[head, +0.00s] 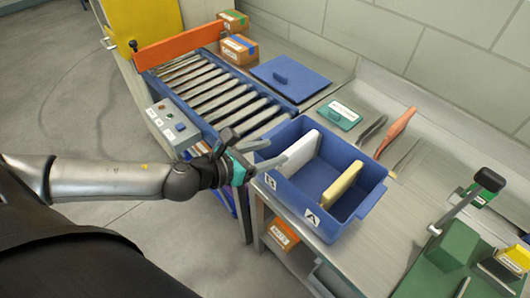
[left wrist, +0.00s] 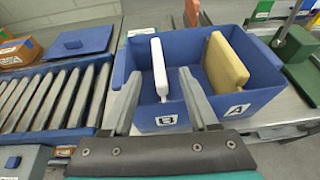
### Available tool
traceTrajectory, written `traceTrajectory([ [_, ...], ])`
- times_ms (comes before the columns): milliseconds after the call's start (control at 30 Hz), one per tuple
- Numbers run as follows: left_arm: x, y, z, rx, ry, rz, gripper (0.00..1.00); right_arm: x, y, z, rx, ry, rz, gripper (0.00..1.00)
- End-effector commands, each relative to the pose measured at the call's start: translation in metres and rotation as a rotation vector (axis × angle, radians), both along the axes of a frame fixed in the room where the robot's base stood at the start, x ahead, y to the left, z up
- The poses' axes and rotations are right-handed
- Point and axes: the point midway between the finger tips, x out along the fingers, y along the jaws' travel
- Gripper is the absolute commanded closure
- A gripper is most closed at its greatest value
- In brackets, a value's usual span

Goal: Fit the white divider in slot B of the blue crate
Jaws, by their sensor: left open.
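The blue crate (head: 349,224) stands on the bench, with labels B (head: 270,182) and A (head: 312,217) on its near wall. The white divider (head: 300,151) stands upright inside, on the B side; it also shows in the left wrist view (left wrist: 159,66). I cannot tell how deep its lower edge sits. A yellow divider (head: 342,188) stands on the A side, also in the left wrist view (left wrist: 224,62). My left gripper (head: 276,152) is open and empty at the crate's left side. In the left wrist view its fingers (left wrist: 160,77) appear either side of the white divider, apart from it.
A roller conveyor (head: 222,98) and a control box (head: 172,125) lie left of the crate. A blue lid (head: 290,77) lies behind. A green-labelled piece (head: 338,114) and orange-handled tool (head: 398,130) lie beyond the crate. A green clamp (head: 458,243) stands to the right.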

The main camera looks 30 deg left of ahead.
Motion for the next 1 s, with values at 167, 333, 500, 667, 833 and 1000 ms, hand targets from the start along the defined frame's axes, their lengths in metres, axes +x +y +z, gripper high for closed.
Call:
traceTrajectory([
  [167,-0.0086,0.0031,0.0037,0.001,0.000,-0.001,0.40,0.0000,0.0000,-0.0016,0.000,0.000,0.000,0.50],
  [333,-0.0102,0.0035,0.0060,-0.001,-0.002,-0.002,0.40,0.0000,0.0000,-0.0018,0.000,0.000,0.000,0.50],
  [500,-0.0100,0.0035,0.0061,-0.001,-0.002,-0.001,0.40,-0.0001,-0.0001,-0.0017,0.000,0.000,0.000,0.50],
  [667,-0.0100,0.0035,0.0059,-0.001,-0.002,-0.001,0.40,-0.0001,-0.0001,-0.0017,0.000,0.000,0.000,0.50],
  [833,-0.0099,0.0031,0.0059,-0.008,0.000,0.004,0.40,-0.0001,-0.0001,-0.0017,0.000,0.000,0.000,0.50],
  [1000,-0.0074,-0.0023,0.0082,-0.198,0.049,0.151,0.40,-0.0001,-0.0001,-0.0017,0.000,0.000,0.000,0.50],
])
